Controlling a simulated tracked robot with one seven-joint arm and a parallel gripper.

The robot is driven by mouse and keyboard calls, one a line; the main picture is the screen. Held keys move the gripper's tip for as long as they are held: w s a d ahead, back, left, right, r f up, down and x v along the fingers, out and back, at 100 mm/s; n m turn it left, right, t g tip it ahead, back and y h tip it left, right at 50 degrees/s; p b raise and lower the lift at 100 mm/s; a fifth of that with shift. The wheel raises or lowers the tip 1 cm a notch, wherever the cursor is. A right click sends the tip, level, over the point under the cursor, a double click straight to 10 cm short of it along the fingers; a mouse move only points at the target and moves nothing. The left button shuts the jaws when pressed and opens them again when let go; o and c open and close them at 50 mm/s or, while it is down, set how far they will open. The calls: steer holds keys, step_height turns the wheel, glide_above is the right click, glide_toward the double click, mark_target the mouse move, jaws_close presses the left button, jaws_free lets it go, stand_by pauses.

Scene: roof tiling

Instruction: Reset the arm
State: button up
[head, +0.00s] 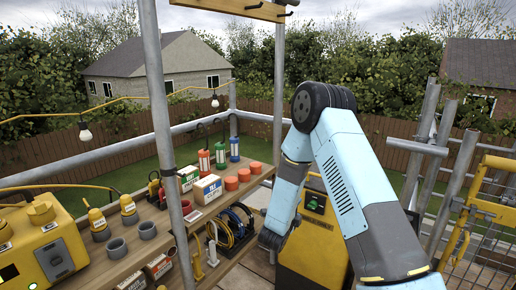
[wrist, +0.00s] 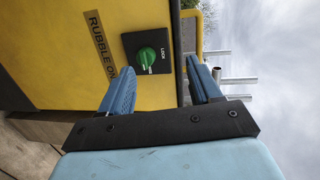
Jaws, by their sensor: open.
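My gripper (wrist: 162,72) shows in the wrist view with its two blue fingers spread apart and nothing between them. The fingers cannot be made out there.
A wooden shelf bench (head: 120,262) at the left holds bottles, cups, boxes and coiled cables. Scaffold poles, including an upright one (head: 160,110), stand close by. A yellow mesh barrier (head: 490,225) and leaning grey pipes (head: 455,170) are at the right.

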step_height(320, 180, up, 15)
steer(key=a+n+y, duration=0.1)
steer(key=n+y, duration=0.5)
steer(key=s+r+n+g+y, duration=0.25)
steer(key=s+r+n, duration=0.4)
steer(key=r, duration=0.45)
steer(key=s+d+r+n+g, duration=0.2)
steer(key=s+n, duration=0.1)
steer(key=s, duration=0.8)
steer(key=s+d+r+n+g, duration=0.2)
steer(key=s+d+r+n, duration=0.1)
steer(key=s, duration=0.9)
steer(key=s+d+r+n+g, duration=0.2)
steer(key=s+n, duration=0.3)
steer(key=s, duration=0.6)
steer(key=shift+s+d+r, duration=0.2)
steer(key=shift+d+r, duration=0.2)
steer(key=shift+d, duration=0.35)
steer(key=shift+c, duration=0.3)
